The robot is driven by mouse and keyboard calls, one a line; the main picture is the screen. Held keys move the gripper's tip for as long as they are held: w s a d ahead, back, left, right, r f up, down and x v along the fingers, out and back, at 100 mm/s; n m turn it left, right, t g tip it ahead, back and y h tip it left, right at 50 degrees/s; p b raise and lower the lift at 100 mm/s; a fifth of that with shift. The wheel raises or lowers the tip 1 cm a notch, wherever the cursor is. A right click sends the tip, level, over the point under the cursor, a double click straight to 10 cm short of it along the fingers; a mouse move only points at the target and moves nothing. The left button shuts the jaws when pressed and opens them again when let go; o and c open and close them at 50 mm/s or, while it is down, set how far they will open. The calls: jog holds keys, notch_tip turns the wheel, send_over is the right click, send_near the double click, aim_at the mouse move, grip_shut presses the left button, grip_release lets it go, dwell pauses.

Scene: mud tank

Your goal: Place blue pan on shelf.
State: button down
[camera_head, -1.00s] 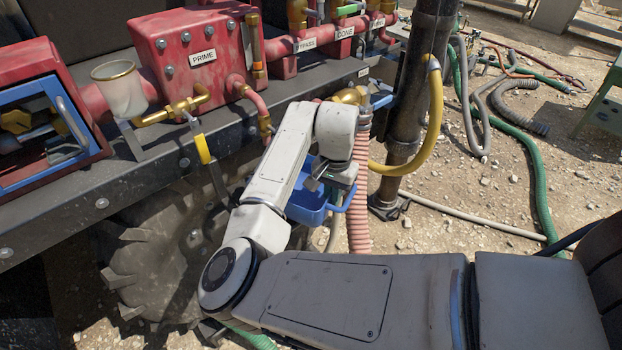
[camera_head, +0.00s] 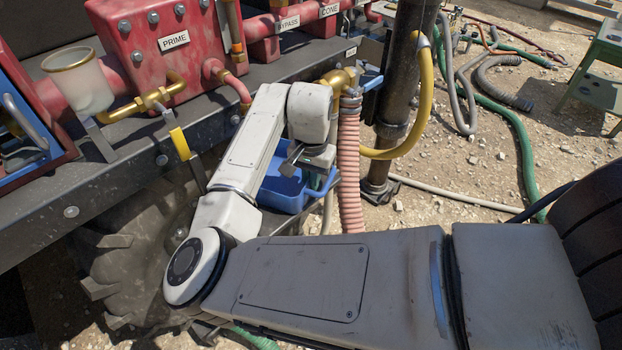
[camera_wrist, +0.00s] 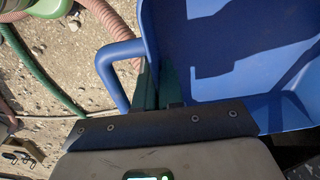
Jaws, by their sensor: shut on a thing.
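The blue pan (camera_head: 283,193) hangs below the end of my arm in the head view, partly hidden by the arm. In the wrist view the pan's inside (camera_wrist: 225,40) fills the upper right, and its looped handle (camera_wrist: 112,62) is at left. My gripper (camera_wrist: 158,82) is shut on the pan at its near left wall, beside the handle. The gripper (camera_head: 322,178) is mostly hidden behind the wrist in the head view. A green stand (camera_head: 600,75) with shelf-like tiers shows at the upper right edge, well apart from the pan and cut off by the frame.
The pan is close to a ribbed pink hose (camera_head: 349,170) and a dark upright pipe (camera_head: 400,90). The machine's dark ledge (camera_head: 70,185) and a large tyre (camera_head: 125,260) are at left. Hoses, including a green one (camera_head: 525,150), lie on the gravel, with open ground between pipe and stand.

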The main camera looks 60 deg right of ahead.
jog(key=shift+f, duration=0.1)
jog(key=c, duration=1.3)
grip_release()
jog(key=shift+o, duration=0.2)
notch_tip(320, 180, up, 12)
jog(key=shift+r+b, duration=0.15)
jog(key=shift+b, duration=0.5)
